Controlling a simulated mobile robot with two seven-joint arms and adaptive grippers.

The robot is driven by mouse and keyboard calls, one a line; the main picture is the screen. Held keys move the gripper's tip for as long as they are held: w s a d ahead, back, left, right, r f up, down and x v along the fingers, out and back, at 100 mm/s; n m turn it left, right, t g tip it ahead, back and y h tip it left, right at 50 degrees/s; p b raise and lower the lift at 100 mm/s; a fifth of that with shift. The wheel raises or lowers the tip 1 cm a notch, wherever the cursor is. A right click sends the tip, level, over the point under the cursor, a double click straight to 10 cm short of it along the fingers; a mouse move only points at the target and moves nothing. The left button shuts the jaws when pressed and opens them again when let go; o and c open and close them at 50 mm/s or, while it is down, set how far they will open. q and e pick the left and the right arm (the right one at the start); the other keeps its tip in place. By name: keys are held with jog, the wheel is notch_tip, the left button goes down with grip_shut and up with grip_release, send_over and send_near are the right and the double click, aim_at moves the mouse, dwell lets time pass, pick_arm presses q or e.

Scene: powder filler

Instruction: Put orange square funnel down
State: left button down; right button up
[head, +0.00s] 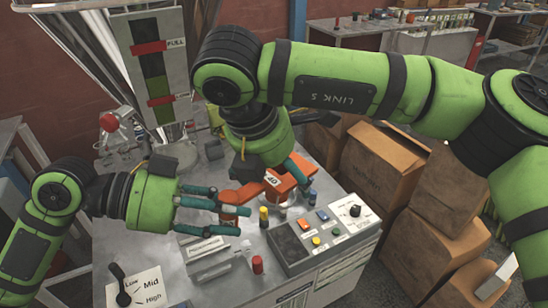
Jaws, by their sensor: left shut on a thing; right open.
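The orange square funnel (281,189) is above the middle of the machine's metal top, with a light label bearing dark digits. Its left part reaches to my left gripper (228,201), whose teal fingers are closed on it from the left. My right gripper (272,172) comes down from above and behind, its teal fingers spread open close to the funnel. Whether the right fingers touch the funnel cannot be told. The funnel's underside is hidden, so I cannot tell whether it rests on anything.
A control panel (318,238) with buttons and a dial is at front right. A yellow cylinder (263,217) and a red one (257,265) stand near it. A lever plate (148,289) is at front left. Cardboard boxes (383,165) fill the right floor.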

jog(key=shift+f, duration=0.1)
pick_arm(q)
jog(key=shift+r, duration=0.1)
pick_arm(e)
jog(key=c, duration=1.2)
pick_arm(q)
jog(key=c, duration=0.9)
grip_release()
pick_arm(e)
jog(key=shift+c, duration=0.6)
pick_arm(q)
jog(key=shift+o, duration=1.1)
pick_arm(e)
jog(key=c, duration=0.3)
pick_arm(q)
jog(key=shift+a, duration=0.1)
pick_arm(e)
jog(key=shift+c, duration=0.2)
